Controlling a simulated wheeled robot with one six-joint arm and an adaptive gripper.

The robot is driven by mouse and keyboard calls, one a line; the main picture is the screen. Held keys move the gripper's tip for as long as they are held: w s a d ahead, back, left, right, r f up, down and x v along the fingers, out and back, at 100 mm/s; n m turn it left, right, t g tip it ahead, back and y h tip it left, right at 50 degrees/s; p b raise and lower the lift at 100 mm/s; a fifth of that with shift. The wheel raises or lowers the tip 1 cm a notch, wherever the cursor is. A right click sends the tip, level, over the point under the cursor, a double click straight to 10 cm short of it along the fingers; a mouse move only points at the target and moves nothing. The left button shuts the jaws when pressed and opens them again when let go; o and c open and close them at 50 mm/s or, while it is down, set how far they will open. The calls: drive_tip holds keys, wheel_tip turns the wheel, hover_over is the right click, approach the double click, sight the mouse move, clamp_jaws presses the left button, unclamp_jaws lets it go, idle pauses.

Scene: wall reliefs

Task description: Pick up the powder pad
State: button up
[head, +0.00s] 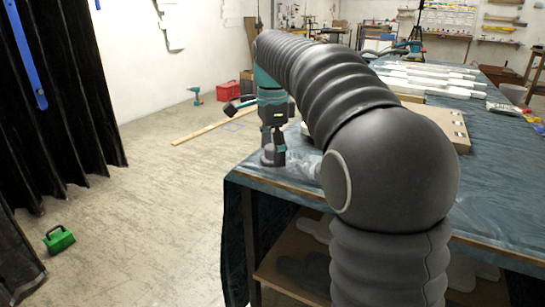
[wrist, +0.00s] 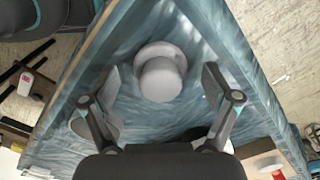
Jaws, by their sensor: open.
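The powder pad (wrist: 160,78) is a pale grey, round piece with a wide flat base and a narrower knob. In the wrist view it sits on the blue-green covered table (wrist: 205,30), close to a table corner. My gripper (wrist: 161,84) is open, with one finger on each side of the pad and a gap showing on both sides. In the head view my gripper (head: 273,143) points down over the near-left corner of the table. There the pad is small and hard to tell apart from the fingers.
A pale board (head: 430,128) lies on the table behind my arm, with long white pieces (head: 425,83) further back. A red box (head: 229,92), a drill (head: 197,95) and a green case (head: 58,239) are on the floor. The floor left of the table is mostly clear.

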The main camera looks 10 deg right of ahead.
sight(272, 146)
drive_tip(key=shift+c, duration=0.2)
drive_tip(key=c, duration=1.1)
drive_tip(key=shift+c, duration=0.2)
drive_tip(key=shift+r, duration=0.1)
drive_tip(key=shift+r, duration=0.6)
clamp_jaws()
wheel_tip(272, 146, up, 3)
drive_tip(key=shift+r+p, duration=0.1)
drive_tip(key=shift+p, duration=0.55)
drive_tip(key=s+d+r, duration=0.6)
drive_tip(key=d, duration=0.4)
drive_tip(key=shift+r+p, duration=0.25)
drive_tip(key=shift+p, duration=0.05)
